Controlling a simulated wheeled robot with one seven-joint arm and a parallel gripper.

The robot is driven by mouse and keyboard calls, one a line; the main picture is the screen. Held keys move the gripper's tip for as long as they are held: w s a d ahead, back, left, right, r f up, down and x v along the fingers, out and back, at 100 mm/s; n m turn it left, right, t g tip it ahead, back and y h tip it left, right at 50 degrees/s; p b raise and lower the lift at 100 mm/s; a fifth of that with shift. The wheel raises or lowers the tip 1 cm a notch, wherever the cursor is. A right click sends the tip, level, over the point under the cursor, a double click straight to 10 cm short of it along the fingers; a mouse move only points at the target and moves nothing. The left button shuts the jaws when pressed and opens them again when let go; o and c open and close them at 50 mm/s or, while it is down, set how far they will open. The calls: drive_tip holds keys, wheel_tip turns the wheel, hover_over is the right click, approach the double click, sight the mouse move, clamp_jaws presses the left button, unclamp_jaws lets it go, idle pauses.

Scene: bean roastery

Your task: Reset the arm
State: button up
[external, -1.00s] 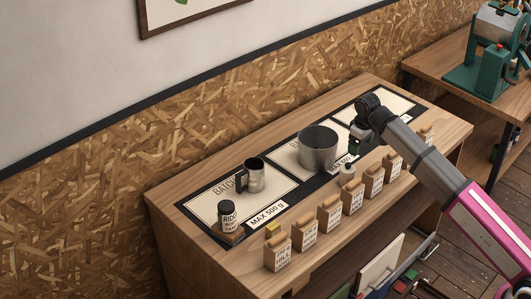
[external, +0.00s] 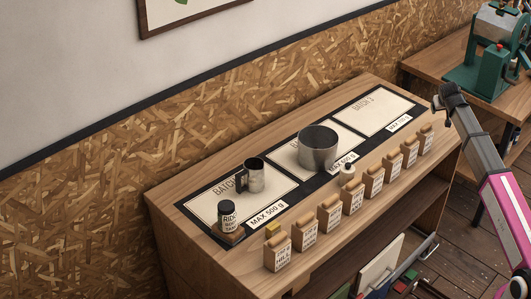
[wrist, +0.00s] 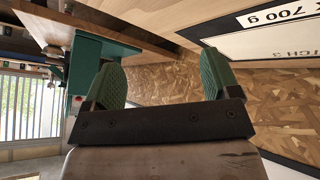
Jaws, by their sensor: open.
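My gripper (external: 437,101) is off the right end of the wooden counter (external: 160,205) in the external view, with my arm reaching up from the lower right. In the wrist view my gripper (wrist: 162,80) has two green fingers spread wide apart with nothing between them. No held object shows.
A black mat (external: 298,206) carries a metal pot (external: 318,150), a metal cup (external: 254,176) and a dark jar (external: 227,216). Several paper bags (external: 330,216) line the counter's front. A green machine (external: 478,77) stands on the right-hand table (external: 430,68). The mat's far-right panel (external: 376,112) is clear.

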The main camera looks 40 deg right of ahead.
drive_tip(key=s+d+f+m+g+h, duration=0.1)
drive_tip(key=s+d+f+m+h, duration=0.2)
drive_tip(key=s+d, duration=1.85)
drive_tip(key=w+a+f+n+g+y, duration=0.1)
drive_tip(key=a+f+n+g, duration=0.35)
drive_tip(key=a+f, duration=1.05)
drive_tip(key=a+f+n+g+y, duration=0.1)
drive_tip(key=a+f+n+g, duration=0.1)
drive_tip(key=a+f+n, duration=1)
drive_tip(key=w+a+f+m+t+y, duration=0.1)
drive_tip(key=a+f+y, duration=0.1)
drive_tip(key=a, duration=1.3)
drive_tip(key=w+a+f+m+t+y, duration=0.1)
drive_tip(key=a+f, duration=0.4)
drive_tip(key=a, duration=1)
drive_tip(key=w+a+f+m+t+y, duration=0.1)
drive_tip(key=a+f+m+y, duration=0.2)
drive_tip(key=a, duration=1.2)
drive_tip(key=shift+w+f+t+y, duration=0.2)
drive_tip(key=shift+f+t+y, duration=0.15)
drive_tip(key=shift+y, duration=0.25)
drive_tip(key=shift+a+m, duration=0.1)
drive_tip(key=shift+m, duration=0.15)
